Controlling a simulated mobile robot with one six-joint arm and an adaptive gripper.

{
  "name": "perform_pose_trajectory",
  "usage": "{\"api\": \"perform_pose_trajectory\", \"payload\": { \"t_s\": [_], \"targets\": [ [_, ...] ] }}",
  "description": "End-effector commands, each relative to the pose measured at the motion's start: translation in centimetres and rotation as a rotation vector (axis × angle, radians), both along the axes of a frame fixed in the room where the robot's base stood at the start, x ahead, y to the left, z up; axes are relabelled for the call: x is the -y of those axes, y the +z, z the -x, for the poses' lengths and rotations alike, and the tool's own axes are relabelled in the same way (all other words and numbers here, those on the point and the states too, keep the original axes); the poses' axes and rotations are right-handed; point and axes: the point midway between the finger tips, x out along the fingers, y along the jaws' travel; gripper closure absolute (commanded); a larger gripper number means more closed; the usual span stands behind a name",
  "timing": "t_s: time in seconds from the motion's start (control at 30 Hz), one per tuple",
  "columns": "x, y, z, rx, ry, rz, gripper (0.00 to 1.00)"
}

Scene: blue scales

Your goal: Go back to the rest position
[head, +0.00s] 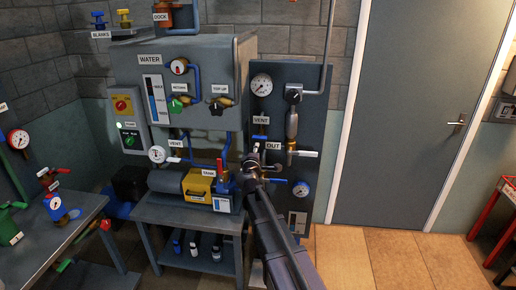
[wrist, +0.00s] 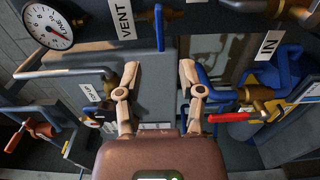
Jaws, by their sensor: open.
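In the head view my arm reaches up from the bottom centre, and my gripper (head: 250,164) is in front of the gap between the water unit and the grey panel (head: 325,90). In the wrist view my gripper (wrist: 160,72) has its two fingers apart, with nothing held between them. A valve with a red handle (wrist: 232,116) is to the right of the right finger. I cannot tell the distance from the fingers to the pipes around them.
Pressure gauges (head: 261,84) and valves stick out from the panel. A workbench (head: 30,250) is at left. Open tiled floor (head: 380,255) lies before the grey door (head: 415,110).

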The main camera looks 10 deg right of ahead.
Motion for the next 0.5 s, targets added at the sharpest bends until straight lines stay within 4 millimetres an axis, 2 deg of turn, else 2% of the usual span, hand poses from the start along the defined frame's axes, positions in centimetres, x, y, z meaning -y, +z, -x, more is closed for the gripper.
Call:
{"api": "perform_pose_trajectory", "payload": {
  "t_s": [0.1, 0.5],
  "targets": [
    [-0.21, 0.00, 0.66, 0.000, 0.000, 0.000, 0.50],
    [-0.24, -0.01, 0.72, 0.000, 0.000, -0.001, 0.50]
  ]
}}
